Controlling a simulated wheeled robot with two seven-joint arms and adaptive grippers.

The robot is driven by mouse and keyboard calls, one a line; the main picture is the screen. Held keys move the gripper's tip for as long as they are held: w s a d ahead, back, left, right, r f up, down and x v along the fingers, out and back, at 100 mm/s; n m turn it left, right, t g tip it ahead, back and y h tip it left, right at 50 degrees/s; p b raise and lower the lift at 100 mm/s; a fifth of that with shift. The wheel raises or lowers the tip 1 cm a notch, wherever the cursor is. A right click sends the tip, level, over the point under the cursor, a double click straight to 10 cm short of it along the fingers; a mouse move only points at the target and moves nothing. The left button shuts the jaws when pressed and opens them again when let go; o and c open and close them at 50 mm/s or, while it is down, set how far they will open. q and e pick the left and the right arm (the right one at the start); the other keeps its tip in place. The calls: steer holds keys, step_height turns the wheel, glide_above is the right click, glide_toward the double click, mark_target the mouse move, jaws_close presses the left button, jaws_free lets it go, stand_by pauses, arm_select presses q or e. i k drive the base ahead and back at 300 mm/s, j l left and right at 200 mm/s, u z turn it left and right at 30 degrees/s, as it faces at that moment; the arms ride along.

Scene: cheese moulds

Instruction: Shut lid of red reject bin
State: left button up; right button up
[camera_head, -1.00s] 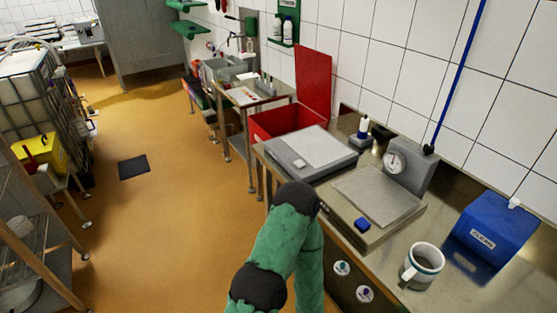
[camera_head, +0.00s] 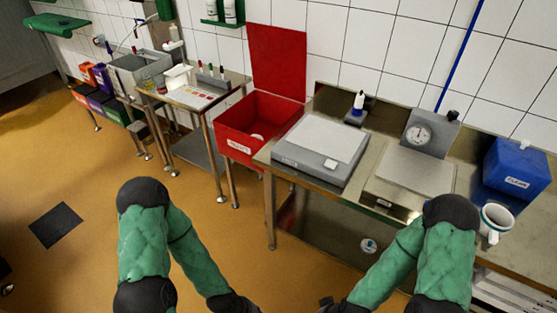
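The red reject bin (camera_head: 234,146) stands left of the steel bench, with a white label on its front. Its red lid (camera_head: 276,62) is raised upright against the tiled wall, so the bin is open. Something small and pale lies inside it. My two green-sleeved arms come in from the bottom of the picture. Their wrists reach the bottom edge, well in front of the bin and apart from it. The fingers of both grippers are cut off or too hidden to see.
The steel bench (camera_head: 267,160) carries a grey flat device (camera_head: 322,144), a scale with a dial (camera_head: 420,134), a blue bin (camera_head: 516,168) and a mug (camera_head: 495,222). A small steel table (camera_head: 233,84) stands left of the bin. The floor in front is clear around a dark mat (camera_head: 56,225).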

mark_target(277, 56)
steer(key=i+j+u, duration=0.1)
steer(key=j, duration=0.65)
steer(key=i+u, duration=0.6)
steer(key=i, duration=0.15)
steer(key=i+u, duration=0.4)
steer(key=i, duration=0.55)
steer(key=i+l+z, duration=0.1)
steer(key=i+z, duration=0.7)
steer(key=k+j, duration=0.05)
steer(key=k, duration=0.05)
